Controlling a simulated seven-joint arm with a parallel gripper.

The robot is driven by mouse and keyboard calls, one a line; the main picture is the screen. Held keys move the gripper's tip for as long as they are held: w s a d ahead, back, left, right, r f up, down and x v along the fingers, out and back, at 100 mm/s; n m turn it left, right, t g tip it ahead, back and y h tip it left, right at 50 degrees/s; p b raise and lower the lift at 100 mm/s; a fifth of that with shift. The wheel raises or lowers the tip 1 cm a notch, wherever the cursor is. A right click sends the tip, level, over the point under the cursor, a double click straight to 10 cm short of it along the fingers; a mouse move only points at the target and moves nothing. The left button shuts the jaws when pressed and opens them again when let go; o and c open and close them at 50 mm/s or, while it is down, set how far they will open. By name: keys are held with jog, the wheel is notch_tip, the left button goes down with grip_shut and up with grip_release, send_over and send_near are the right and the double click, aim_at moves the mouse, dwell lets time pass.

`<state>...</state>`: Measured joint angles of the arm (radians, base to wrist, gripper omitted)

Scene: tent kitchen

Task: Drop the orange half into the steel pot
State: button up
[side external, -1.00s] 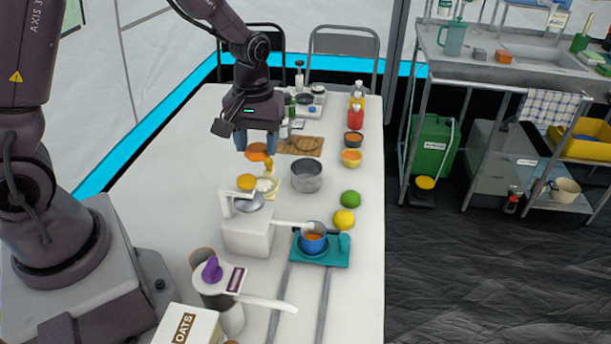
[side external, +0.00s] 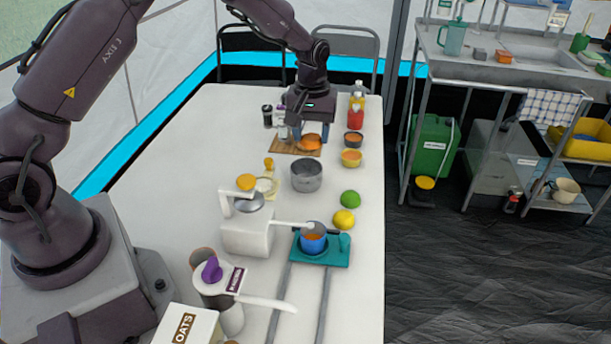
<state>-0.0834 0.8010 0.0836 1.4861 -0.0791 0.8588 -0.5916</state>
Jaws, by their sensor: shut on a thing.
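My gripper (side external: 311,135) is pointed down at the far part of the white table, its two fingers shut on the orange half (side external: 310,142). The orange half is held in front of the wooden board (side external: 284,146) in this view; its exact height above the board is hard to tell. The steel pot (side external: 306,177) is grey, open-topped and upright, nearer the camera than my gripper and almost straight below it in the picture. Its inside is only partly visible and looks empty. The orange half is apart from the pot.
A lime (side external: 350,198) and lemon (side external: 344,219) lie right of the pot. A glass jar (side external: 267,184), a white press (side external: 249,232) and a blue pot (side external: 313,243) stand nearer.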

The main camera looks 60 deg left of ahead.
jog(key=shift+f, duration=1.4)
jog(key=o, duration=0.9)
jog(key=shift+c, duration=0.2)
notch_tip(320, 180, up, 13)
